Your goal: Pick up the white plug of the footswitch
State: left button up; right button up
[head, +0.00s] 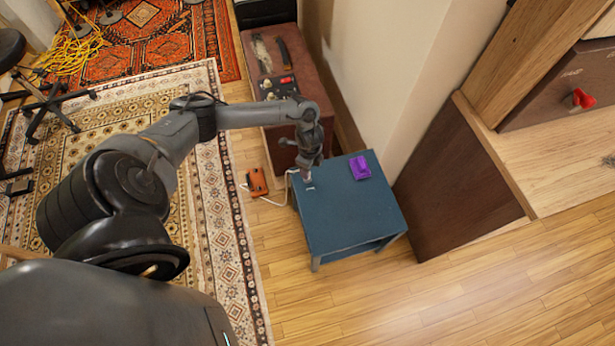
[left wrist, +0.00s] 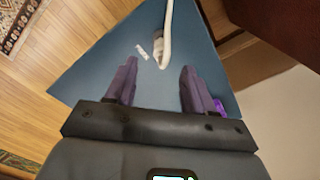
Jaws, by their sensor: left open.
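The white plug (left wrist: 157,43) lies on the blue table (left wrist: 90,75), at the end of a white cable (left wrist: 167,20). In the left wrist view it is just beyond the gap between the fingertips of my left gripper (left wrist: 158,66), which is open and empty. In the head view my left gripper (head: 307,176) points down over the left part of the blue table (head: 340,220), and the plug is mostly hidden there. The orange footswitch (head: 257,182) lies on the floor left of the table, with the white cable running from it. My right gripper is not in view.
A purple pedal (head: 360,167) sits on the table right of my gripper. A brown amp (head: 283,80) stands behind, and a pale wall (head: 400,80) rises behind the table. The front of the tabletop is clear.

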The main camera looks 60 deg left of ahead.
pick_arm(q)
jog(key=f+b, duration=0.2)
jog(key=f, duration=0.1)
jog(key=f+b, duration=0.1)
jog(key=shift+s+a+f, duration=0.15)
jog(key=shift+a+f, duration=0.15)
jog(key=shift+f, duration=0.3)
jog(key=shift+c, duration=1.1)
grip_shut()
jog(key=shift+r, duration=0.15)
